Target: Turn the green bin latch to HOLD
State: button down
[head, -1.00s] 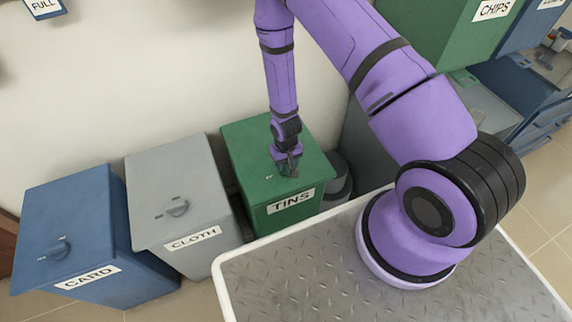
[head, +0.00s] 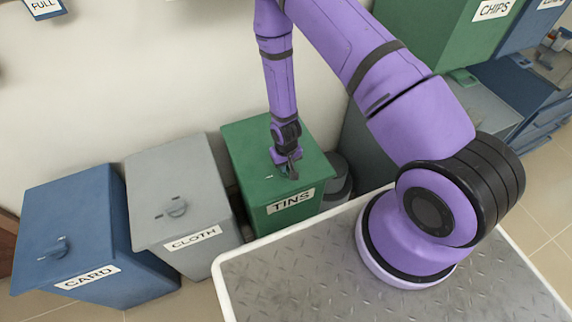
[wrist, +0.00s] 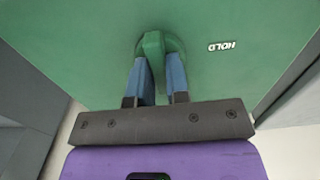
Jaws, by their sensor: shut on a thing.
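The green bin (head: 250,150), labelled TINS, stands at the right end of a row of bins. Its latch is a green knob with a raised bar on the lid, seen in the wrist view (wrist: 153,45). My gripper (head: 289,170) reaches down to the lid from above. In the wrist view its two blue-grey fingers (wrist: 160,75) are shut on the latch, one on each side of the bar. The word HOLD (wrist: 222,46) is upside down on the lid, right of the latch. The bar points toward the gripper, not toward HOLD. In the head view my gripper partly hides the latch.
A grey CLOTH bin (head: 170,175) and a blue CARD bin (head: 75,220) stand to the left, with similar latches. A dark round container (head: 340,178) is close on the right. Above right is a green CHIPS bin (head: 440,30). The wall is behind.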

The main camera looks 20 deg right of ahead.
jog(key=shift+n, duration=0.3)
jog(key=n, duration=0.8)
jog(key=shift+n, duration=0.3)
jog(key=n, duration=0.4)
jog(key=shift+n, duration=2.2)
jog(key=c, duration=1.1)
grip_release()
jog(key=shift+r, duration=0.15)
